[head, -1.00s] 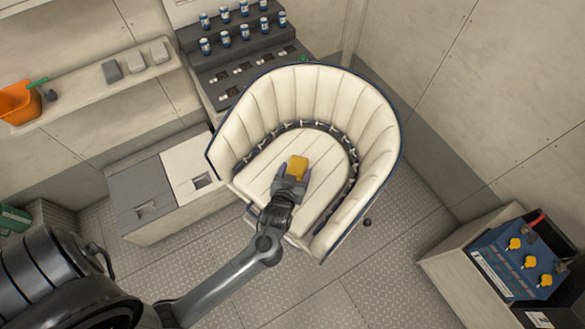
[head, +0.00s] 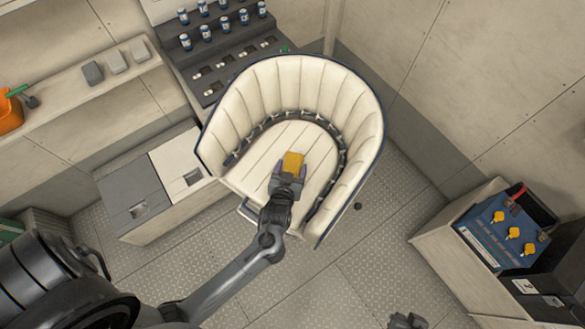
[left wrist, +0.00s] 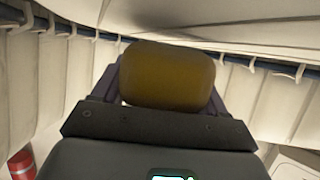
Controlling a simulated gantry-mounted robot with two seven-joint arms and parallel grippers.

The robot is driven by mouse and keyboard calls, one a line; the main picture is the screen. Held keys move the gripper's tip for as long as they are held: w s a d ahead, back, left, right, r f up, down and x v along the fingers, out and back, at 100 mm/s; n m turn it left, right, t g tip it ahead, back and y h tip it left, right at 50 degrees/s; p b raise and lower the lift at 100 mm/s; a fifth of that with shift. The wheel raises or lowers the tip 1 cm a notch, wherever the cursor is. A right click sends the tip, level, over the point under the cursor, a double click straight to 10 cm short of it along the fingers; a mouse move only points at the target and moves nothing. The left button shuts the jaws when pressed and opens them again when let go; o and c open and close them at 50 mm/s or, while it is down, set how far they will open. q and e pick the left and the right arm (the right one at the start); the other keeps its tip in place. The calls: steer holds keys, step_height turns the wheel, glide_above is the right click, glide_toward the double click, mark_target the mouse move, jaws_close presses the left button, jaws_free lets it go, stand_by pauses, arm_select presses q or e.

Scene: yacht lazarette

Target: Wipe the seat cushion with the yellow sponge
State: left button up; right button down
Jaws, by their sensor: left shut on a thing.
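The seat cushion (head: 262,160) is the cream, seamed seat of a round-backed chair (head: 368,135) in the middle of the head view. My left gripper (head: 287,176) reaches over it from the front and is shut on the yellow sponge (head: 292,162). The sponge is over the middle of the cushion; whether it touches is hard to tell. In the left wrist view the sponge (left wrist: 168,76) sits between both fingers, with pale upholstery above. A dark part at the bottom edge of the head view looks like my right gripper (head: 408,321); its jaws are unclear.
The chair's curved backrest surrounds the cushion at the back and sides. A stepped rack with cans (head: 205,33) stands behind. A shelf (head: 60,108) and white locker (head: 180,165) are left. A blue battery (head: 500,232) is right.

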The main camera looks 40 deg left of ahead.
arm_select(q)
steer(key=shift+w+a+r+p, duration=0.15)
steer(key=shift+a+p, duration=0.15)
steer(key=shift+a, duration=0.95)
steer(key=shift+w+a, duration=0.2)
steer(key=shift+a, duration=0.6)
steer(key=shift+w+a+f+p, duration=0.1)
steer(key=shift+a+f+p, duration=0.05)
steer(key=shift+a, duration=0.55)
steer(key=shift+w+a+f+p, duration=0.1)
steer(key=shift+a+p, duration=0.05)
steer(key=shift+a, duration=0.55)
steer(key=shift+r+p, duration=0.85)
step_height(320, 180, up, 4)
steer(key=p, duration=0.4)
steer(key=shift+r, duration=0.25)
